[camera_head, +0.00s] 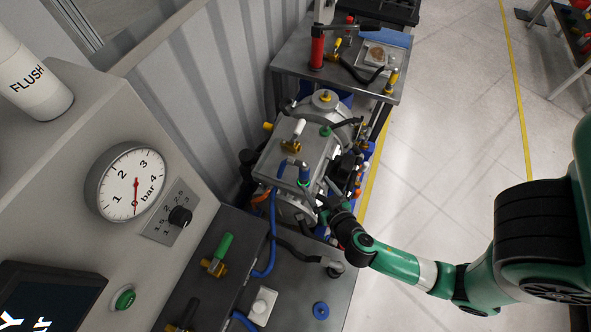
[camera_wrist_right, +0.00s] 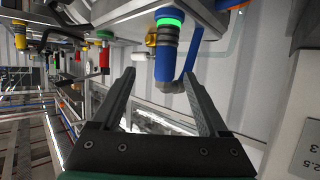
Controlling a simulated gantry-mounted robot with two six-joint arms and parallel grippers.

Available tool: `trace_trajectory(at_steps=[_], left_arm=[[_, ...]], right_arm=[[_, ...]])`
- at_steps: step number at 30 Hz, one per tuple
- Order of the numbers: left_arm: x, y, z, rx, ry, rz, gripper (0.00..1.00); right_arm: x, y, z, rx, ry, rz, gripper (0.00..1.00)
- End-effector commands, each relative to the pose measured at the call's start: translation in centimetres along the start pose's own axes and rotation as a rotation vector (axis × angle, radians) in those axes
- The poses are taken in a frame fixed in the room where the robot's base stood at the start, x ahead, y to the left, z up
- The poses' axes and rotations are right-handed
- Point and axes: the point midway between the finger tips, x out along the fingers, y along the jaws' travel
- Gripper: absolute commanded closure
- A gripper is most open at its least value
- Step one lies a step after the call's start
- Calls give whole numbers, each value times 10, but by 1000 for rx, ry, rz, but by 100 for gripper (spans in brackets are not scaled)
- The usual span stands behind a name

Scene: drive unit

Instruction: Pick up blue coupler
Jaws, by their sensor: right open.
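The blue coupler (camera_head: 304,177) sits on the drive unit (camera_head: 288,155) in the head view, with a green ring around it. In the right wrist view the blue coupler (camera_wrist_right: 166,62) hangs from the unit with its lit green ring, and a blue hose bends away below it. My right gripper (camera_head: 322,203) is beside the front of the unit, close to the coupler. In the right wrist view my right gripper (camera_wrist_right: 160,80) is open, and the coupler shows between its two fingers without visible contact. My left gripper is not in view.
A panel with a pressure gauge (camera_head: 133,182) stands at the left. A table with a red cylinder (camera_head: 317,48) stands behind.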

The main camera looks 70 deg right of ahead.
Motion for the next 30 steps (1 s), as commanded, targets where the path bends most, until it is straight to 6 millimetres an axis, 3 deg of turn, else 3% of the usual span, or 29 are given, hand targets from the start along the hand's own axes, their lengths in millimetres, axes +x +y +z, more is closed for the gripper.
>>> trace_trajectory(at_steps=[1, 6, 15, 23, 30], left_arm=[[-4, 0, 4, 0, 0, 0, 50], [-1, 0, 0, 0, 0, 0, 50], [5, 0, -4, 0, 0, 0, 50], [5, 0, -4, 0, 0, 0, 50], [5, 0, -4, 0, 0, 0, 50]], right_arm=[[2, 1, 6, -2, -2, 1, 23], [7, 0, 1, 3, 0, 4, 23], [59, -1, 1, 4, 0, 3, 23], [72, -3, 3, 2, 1, -1, 23], [110, -9, 7, 3, 1, 2, 23]])
